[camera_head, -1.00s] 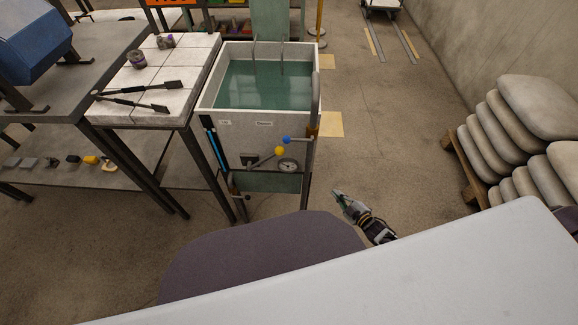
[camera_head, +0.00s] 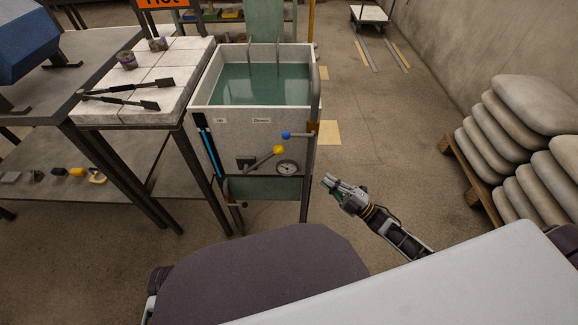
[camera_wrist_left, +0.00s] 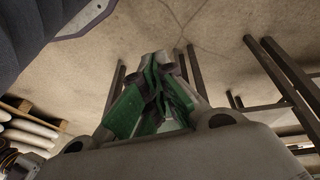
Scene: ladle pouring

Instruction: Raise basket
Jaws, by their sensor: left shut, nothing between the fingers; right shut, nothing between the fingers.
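A white quench tank (camera_head: 262,120) filled with green liquid stands ahead, left of centre in the head view. Two thin upright rods (camera_head: 265,60) rise out of the liquid; a basket itself cannot be made out. My right gripper (camera_head: 328,182) is shut and empty, in the air right of the tank front and lower than the levers. My left gripper (camera_wrist_left: 158,92) is shut and empty in the left wrist view, with green finger pads together above the floor.
A table with white blocks (camera_head: 165,85) holds tongs (camera_head: 130,98) and small cylinders, left of the tank. Stacked sacks (camera_head: 500,135) on a pallet (camera_head: 470,180) stand at the right. The floor between tank and sacks is clear.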

